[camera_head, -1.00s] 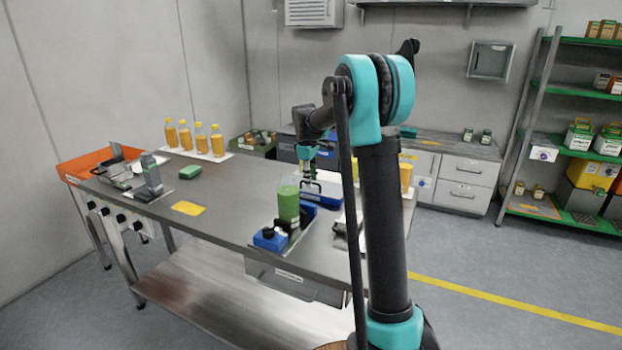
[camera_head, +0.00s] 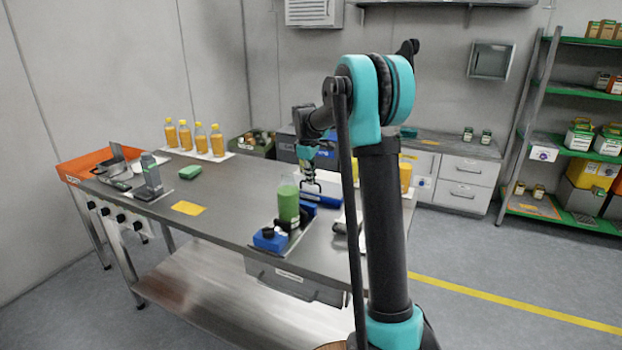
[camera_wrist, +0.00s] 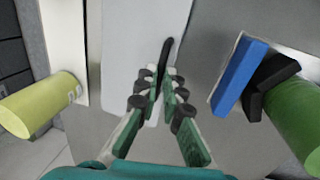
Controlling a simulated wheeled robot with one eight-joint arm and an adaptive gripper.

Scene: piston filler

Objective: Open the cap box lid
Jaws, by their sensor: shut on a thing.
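The cap box has a white lid (camera_wrist: 125,40) with a dark arched handle (camera_wrist: 166,54), seen from above in the wrist view. In the head view the white and blue box (camera_head: 330,194) stands on the steel table, partly behind the green cylinder and my arm. My gripper (camera_wrist: 160,78) has its green fingers on either side of the handle's near end and is shut on it. In the head view my gripper (camera_head: 312,186) is over the box. The lid looks down on the box, though its far edges are hidden.
The green-filled cylinder (camera_head: 288,206) and a blue device (camera_head: 269,240) stand close in front of the box. Orange bottles (camera_head: 201,138) stand at the table's back left.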

